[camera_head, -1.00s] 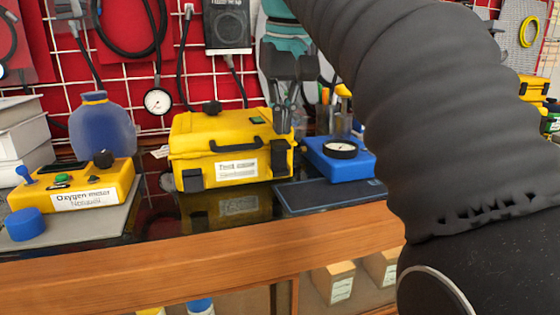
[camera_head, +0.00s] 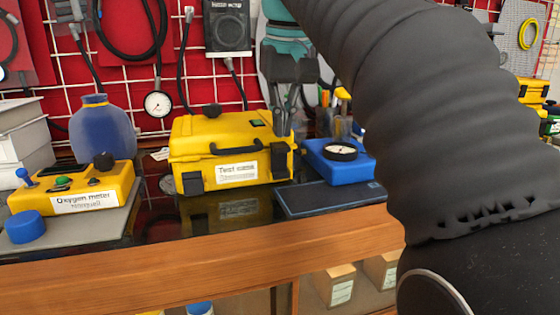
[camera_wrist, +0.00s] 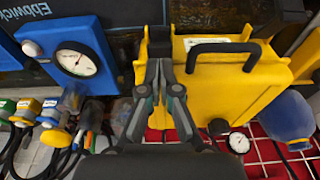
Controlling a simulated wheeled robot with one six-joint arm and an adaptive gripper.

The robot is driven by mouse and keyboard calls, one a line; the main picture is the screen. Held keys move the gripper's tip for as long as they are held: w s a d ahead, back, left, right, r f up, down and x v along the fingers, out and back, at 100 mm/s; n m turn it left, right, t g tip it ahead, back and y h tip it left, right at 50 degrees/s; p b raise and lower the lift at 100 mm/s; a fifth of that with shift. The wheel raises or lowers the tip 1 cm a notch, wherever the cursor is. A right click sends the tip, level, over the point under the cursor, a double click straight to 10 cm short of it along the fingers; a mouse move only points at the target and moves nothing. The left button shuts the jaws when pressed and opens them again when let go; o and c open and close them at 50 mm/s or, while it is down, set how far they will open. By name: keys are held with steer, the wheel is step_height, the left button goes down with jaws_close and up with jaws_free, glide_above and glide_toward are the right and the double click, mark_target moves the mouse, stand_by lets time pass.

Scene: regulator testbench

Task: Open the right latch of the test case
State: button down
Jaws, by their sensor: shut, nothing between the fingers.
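The yellow test case (camera_head: 205,150) stands closed on the bench, with its label and black handle facing the front. Its right latch (camera_head: 280,163) is a black block at the right of the front face and looks shut against it. The left latch (camera_head: 191,180) is also black and down. My gripper (camera_head: 284,128) points down just above and behind the right latch at the case's right end. In the wrist view, my gripper (camera_wrist: 160,62) is shut and empty, its tips close to the black latch (camera_wrist: 159,38). I cannot tell whether they touch.
A blue gauge box (camera_head: 358,165) stands close to the right of the case, with a dark mat (camera_head: 310,198) before it. The yellow oxygen meter (camera_head: 115,182) and a blue flask (camera_head: 100,130) are at left. Cables hang on the red wall behind. The front bench edge is clear.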

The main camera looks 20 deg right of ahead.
steer(key=shift+f+b, duration=0.6)
steer(key=shift+f, duration=0.35)
